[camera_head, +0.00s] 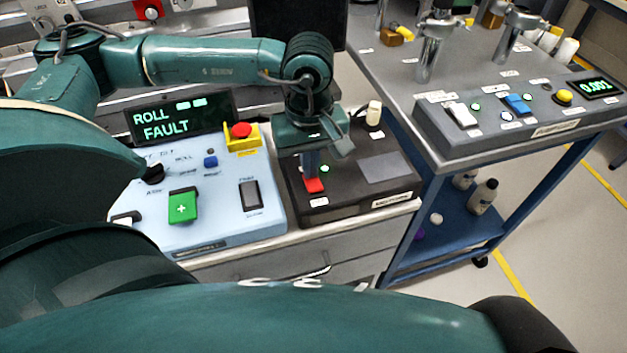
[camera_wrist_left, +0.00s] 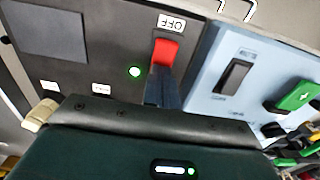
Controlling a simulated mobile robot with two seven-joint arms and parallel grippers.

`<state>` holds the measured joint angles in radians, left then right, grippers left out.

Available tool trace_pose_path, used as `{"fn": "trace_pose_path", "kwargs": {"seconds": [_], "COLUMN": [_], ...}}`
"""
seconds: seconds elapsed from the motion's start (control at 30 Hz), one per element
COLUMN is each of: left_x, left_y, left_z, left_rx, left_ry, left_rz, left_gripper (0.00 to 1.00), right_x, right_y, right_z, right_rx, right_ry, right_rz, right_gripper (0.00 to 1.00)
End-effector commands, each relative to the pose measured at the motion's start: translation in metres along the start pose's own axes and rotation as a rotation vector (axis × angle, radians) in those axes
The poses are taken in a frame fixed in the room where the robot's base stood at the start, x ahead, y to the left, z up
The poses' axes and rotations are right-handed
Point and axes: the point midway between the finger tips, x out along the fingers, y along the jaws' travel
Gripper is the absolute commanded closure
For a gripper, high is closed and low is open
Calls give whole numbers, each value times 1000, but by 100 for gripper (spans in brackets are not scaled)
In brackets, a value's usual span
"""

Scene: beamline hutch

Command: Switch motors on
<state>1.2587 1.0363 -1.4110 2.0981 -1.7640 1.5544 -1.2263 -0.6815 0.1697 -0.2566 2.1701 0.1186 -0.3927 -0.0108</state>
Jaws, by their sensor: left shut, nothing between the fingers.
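A red rocker switch (camera_head: 314,186) sits on a dark control box (camera_head: 350,205) on the bench, and also shows in the left wrist view (camera_wrist_left: 165,53). A label reading OFF (camera_wrist_left: 171,23) lies beside the switch's end away from my fingers. A small green lamp (camera_wrist_left: 134,71) next to the switch is lit. My left gripper (camera_head: 312,172) is shut and empty, pointing down at the switch. Its fingertips (camera_wrist_left: 163,88) are at the switch's end opposite the OFF label; whether they touch is hard to tell. My right gripper is not in view.
Left of the dark box is a light blue panel (camera_head: 225,222) with a green plus button (camera_head: 183,206), a black rocker (camera_head: 250,195) and a red emergency button (camera_head: 241,130). Its display (camera_head: 180,118) reads ROLL FAULT. A grey control box (camera_head: 500,128) stands on the right table.

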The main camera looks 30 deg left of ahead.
Motion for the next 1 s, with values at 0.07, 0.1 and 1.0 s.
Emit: {"fn": "trace_pose_path", "kwargs": {"seconds": [0.07,0.1,1.0], "left_x": [0,-2,-70], "left_y": [0,0,0], "left_z": [1,1,0], "left_rx": [1,1,1], "left_ry": [-3,-3,-2], "left_rz": [-2,-2,-1], "left_gripper": [100,100,100], "right_x": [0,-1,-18], "right_y": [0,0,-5], "right_z": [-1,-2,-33], "right_rx": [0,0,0], "right_ry": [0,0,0], "right_rz": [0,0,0], "right_gripper": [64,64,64]}}
